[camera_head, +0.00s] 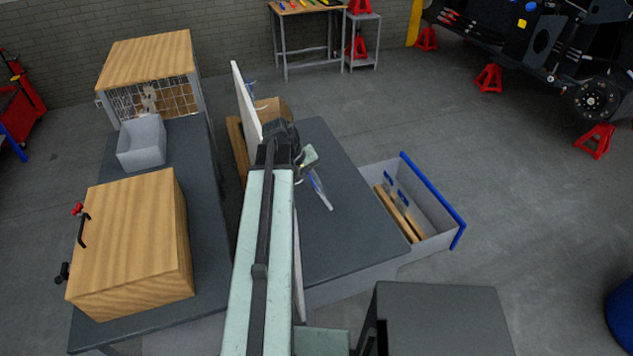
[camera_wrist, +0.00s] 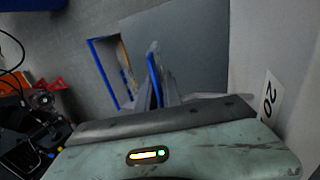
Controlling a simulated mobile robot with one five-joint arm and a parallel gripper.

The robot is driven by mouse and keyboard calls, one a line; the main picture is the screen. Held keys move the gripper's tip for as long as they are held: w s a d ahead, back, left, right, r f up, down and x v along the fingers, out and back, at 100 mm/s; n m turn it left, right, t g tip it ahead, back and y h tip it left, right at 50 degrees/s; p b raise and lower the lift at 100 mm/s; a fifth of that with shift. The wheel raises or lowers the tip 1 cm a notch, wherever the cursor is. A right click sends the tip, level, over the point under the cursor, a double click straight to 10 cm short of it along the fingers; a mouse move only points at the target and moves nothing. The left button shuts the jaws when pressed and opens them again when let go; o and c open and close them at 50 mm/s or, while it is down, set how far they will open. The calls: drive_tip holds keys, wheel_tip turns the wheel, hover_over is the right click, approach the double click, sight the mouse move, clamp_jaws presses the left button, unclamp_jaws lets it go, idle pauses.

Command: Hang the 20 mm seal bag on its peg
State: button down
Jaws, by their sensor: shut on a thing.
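My gripper (camera_head: 306,166) is beside a thin upright white panel (camera_head: 245,105) above the dark bench top. It is shut on a thin, pale bag with blue on it, the seal bag (camera_head: 320,190), which hangs down at a tilt. In the wrist view, a blue strip on the bag (camera_wrist: 154,80) stands up beyond my gripper (camera_wrist: 163,94). A white label reading "20" (camera_wrist: 270,98) is on the pale panel at the right. The panel shows nearly edge-on in the head view, so I cannot make out its pegs. The bag's size marking is not readable.
An open drawer (camera_head: 447,208) with a blue front holds wooden strips and blue-marked items. A wooden box (camera_head: 130,240), a grey bin (camera_head: 142,142) and a wood-topped cage (camera_head: 150,62) stand on the left bench. The bench top (camera_head: 345,225) right of the panel is clear.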

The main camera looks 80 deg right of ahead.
drive_tip(key=w+a+f+t, duration=0.2)
drive_tip(key=w, duration=0.3)
drive_tip(key=shift+w+a+y, duration=0.15)
drive_tip(key=shift+w+y, duration=0.1)
drive_tip(key=shift+y, duration=0.15)
drive_tip(key=c, duration=1.4)
unclamp_jaws()
wheel_tip(320, 180, up, 9)
drive_tip(key=s+d+g+p, duration=0.1)
drive_tip(key=s+g+p, duration=0.1)
drive_tip(key=p, duration=0.5)
drive_tip(key=shift+s+h, duration=0.15)
drive_tip(key=shift+h, duration=0.25)
drive_tip(key=shift+s+d+r, duration=0.1)
